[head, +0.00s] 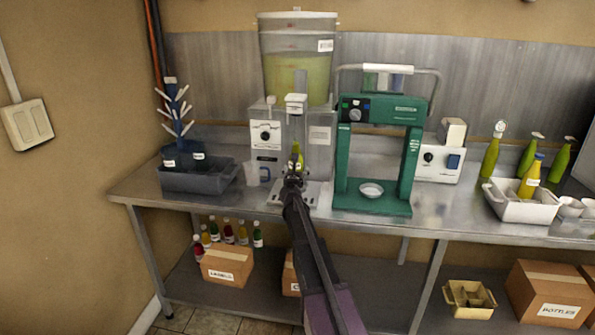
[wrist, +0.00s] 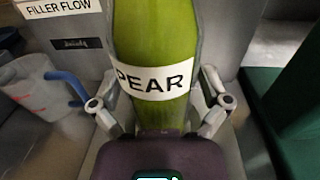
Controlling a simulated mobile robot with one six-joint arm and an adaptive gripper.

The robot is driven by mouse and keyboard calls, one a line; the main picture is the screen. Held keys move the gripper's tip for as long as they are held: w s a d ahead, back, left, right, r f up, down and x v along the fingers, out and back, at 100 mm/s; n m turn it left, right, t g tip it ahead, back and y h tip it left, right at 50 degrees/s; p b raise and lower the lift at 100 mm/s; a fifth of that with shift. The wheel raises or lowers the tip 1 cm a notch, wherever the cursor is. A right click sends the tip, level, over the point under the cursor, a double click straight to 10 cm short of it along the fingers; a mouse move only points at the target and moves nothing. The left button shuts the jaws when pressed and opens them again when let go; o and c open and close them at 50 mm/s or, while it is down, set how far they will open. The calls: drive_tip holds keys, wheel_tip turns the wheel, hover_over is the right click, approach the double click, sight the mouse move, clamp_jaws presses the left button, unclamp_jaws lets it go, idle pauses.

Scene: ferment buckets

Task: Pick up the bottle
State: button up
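A green bottle (wrist: 155,40) with a white label reading "PEAR" stands large in the middle of the wrist view. In the head view the bottle (head: 297,155) is upright at the filler on the steel bench, its lower part hidden by my arm. My gripper (wrist: 157,85) has one finger on each side of the bottle, level with the label. The fingers are spread about as wide as the bottle. I cannot tell whether they press on it or stand just clear. In the head view my gripper (head: 294,180) is at the bottle's front.
The filler (head: 318,150) stands behind the bottle, under a tank (head: 298,65) of yellow-green liquid. A green press frame (head: 413,165) is close on the right. A clear jug (head: 252,172) with a blue handle and a grey bin (head: 190,180) are on the left.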

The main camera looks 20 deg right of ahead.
drive_tip(key=c, duration=0.8)
drive_tip(key=shift+r, duration=0.15)
drive_tip(key=s+a+r+p, duration=0.1)
drive_tip(key=s+r+p, duration=0.1)
drive_tip(key=s, duration=0.6)
drive_tip(key=s+a+r+p, duration=0.1)
drive_tip(key=s+r+p, duration=0.1)
drive_tip(key=s, duration=0.5)
drive_tip(key=shift+s+a+r+p, duration=0.35)
drive_tip(key=shift+s+p, duration=0.05)
drive_tip(key=shift+p, duration=0.1)
